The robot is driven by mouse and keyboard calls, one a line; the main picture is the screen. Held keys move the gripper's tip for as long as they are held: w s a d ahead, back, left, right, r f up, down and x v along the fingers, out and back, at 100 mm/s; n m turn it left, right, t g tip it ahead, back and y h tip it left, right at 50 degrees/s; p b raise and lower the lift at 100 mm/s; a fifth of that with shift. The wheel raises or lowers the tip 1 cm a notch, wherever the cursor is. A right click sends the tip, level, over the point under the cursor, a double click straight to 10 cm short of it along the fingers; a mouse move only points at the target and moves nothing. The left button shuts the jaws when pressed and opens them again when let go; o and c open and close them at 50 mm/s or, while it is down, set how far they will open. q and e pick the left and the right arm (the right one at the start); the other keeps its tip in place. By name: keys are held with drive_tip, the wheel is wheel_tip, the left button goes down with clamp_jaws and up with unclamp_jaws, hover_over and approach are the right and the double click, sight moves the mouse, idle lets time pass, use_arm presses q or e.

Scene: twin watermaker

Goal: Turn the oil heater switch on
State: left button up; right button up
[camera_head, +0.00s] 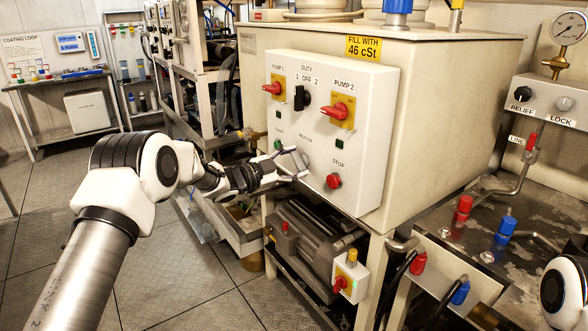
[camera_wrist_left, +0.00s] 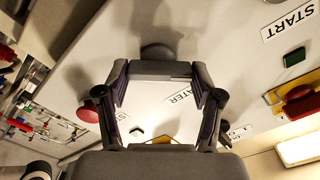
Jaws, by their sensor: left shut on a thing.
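The heater switch (camera_head: 299,159) is a grey knob low on the white control panel (camera_head: 372,85), below its small HEATER label. It also shows in the left wrist view (camera_wrist_left: 158,51) as a dark rounded knob with a grey bar between the fingertips. My left gripper (camera_head: 300,164) reaches the panel from the left, one finger on each side of the switch; in the wrist view the fingers (camera_wrist_left: 160,72) are shut on it. The fingers partly hide the switch, so its exact angle is hard to read. My right gripper is out of view.
The panel also carries a red STOP button (camera_head: 333,181), a green button (camera_head: 278,145), a black duty selector (camera_head: 301,98) and red pump switches (camera_head: 272,88) and (camera_head: 339,111). A motor (camera_head: 305,240) sits below. Open floor (camera_head: 170,270) lies to the left.

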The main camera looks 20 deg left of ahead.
use_arm(q)
drive_tip(key=m+b, duration=0.1)
drive_tip(key=m, duration=0.1)
drive_tip(key=m+b, duration=0.3)
drive_tip(key=shift+f+m, duration=0.25)
drive_tip(key=shift+m, duration=0.05)
drive_tip(key=shift+d+r+m+b, duration=0.1)
drive_tip(key=shift+m+b, duration=1.7)
drive_tip(key=shift+m, duration=0.3)
drive_tip(key=o, duration=1.1)
drive_tip(key=shift+o, duration=0.2)
drive_tip(key=shift+s, duration=0.15)
drive_tip(key=v, duration=1.1)
drive_tip(key=shift+s+a, duration=0.3)
